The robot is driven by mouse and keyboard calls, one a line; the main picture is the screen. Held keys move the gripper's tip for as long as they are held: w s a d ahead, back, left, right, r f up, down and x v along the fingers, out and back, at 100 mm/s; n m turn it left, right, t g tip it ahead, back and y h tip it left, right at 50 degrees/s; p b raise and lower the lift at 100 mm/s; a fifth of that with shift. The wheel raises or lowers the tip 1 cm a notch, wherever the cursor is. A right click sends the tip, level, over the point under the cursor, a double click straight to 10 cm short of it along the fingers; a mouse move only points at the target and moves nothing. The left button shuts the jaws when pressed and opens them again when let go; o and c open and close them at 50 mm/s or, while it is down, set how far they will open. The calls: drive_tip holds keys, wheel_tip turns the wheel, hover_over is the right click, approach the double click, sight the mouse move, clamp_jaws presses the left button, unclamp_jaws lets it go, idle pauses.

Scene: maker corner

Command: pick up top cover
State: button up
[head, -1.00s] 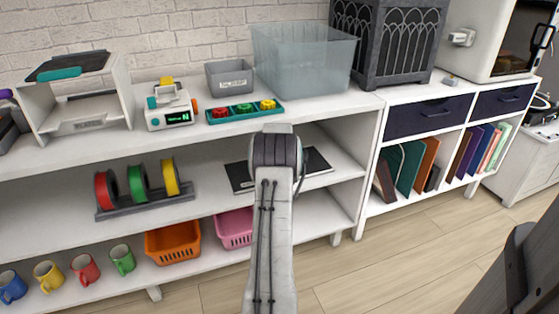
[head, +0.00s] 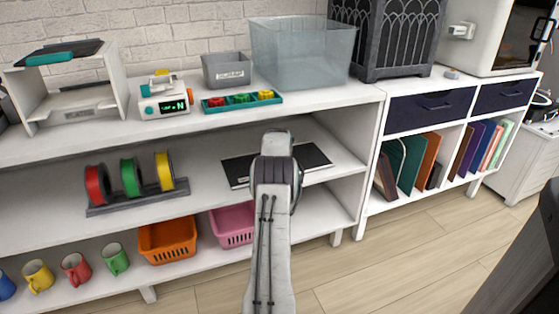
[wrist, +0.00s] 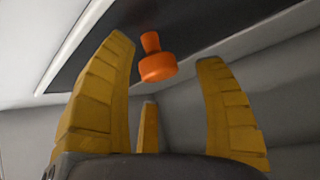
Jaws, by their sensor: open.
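The likely top cover is a flat black panel with a pale edge (head: 312,157) lying on the middle shelf, partly hidden behind my arm in the head view. In the wrist view the dark panel (wrist: 90,52) shows with an orange knob (wrist: 157,66) on it. My gripper (wrist: 165,49) is open, with its yellow fingers spread to either side of the knob in the picture. It holds nothing. Whether the fingers touch the knob cannot be told. In the head view my arm hides the gripper and the knob.
The upper shelf board (head: 330,102) lies above the panel, with a clear bin (head: 303,52) on it. A spool rack (head: 130,202) stands to the left on the same shelf. Orange (head: 167,241) and pink (head: 232,226) baskets sit below. Open floor lies at the right.

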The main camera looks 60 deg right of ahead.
drive_tip(key=shift+w+d+f, duration=0.15)
drive_tip(key=shift+d+f, duration=0.05)
drive_tip(key=shift+f, duration=0.1)
drive_tip(key=shift+c, duration=0.4)
clamp_jaws()
idle(0.4)
